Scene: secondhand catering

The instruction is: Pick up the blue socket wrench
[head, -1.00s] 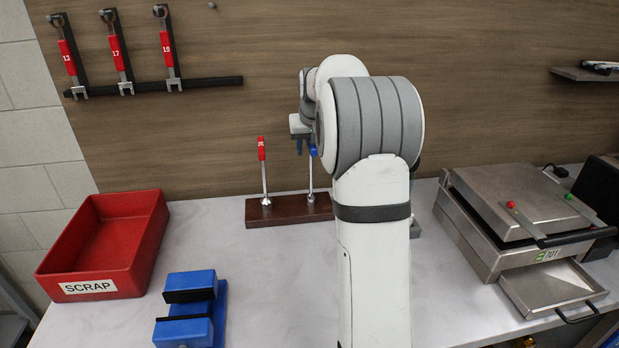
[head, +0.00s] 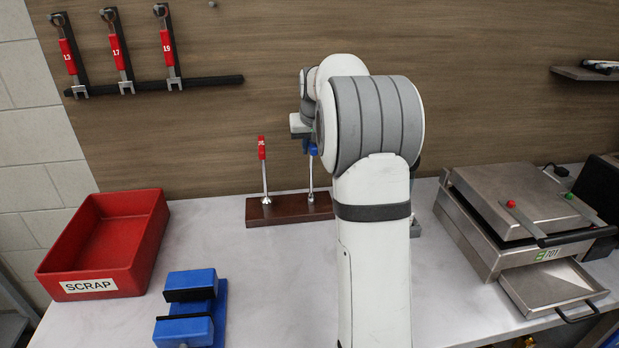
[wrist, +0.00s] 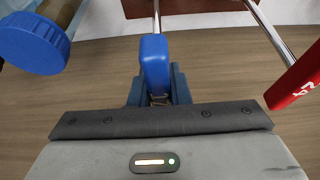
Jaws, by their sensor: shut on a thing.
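The blue socket wrench has a blue handle (head: 313,149) on a thin steel shaft that runs down to a dark wooden stand (head: 288,211). In the wrist view its blue handle (wrist: 154,62) lies between my gripper's two dark blue fingers. My gripper (head: 306,146) is shut on this handle at the top. The wrench stands upright, its lower end at the stand. My arm covers the stand's right side in the head view.
A red-handled socket wrench (head: 262,150) stands left on the same stand, close to my gripper. A round blue knob (wrist: 33,42) is near on the other side in the wrist view. A red scrap bin (head: 98,274), a blue block fixture (head: 190,310) and a steel press (head: 520,200) stand around.

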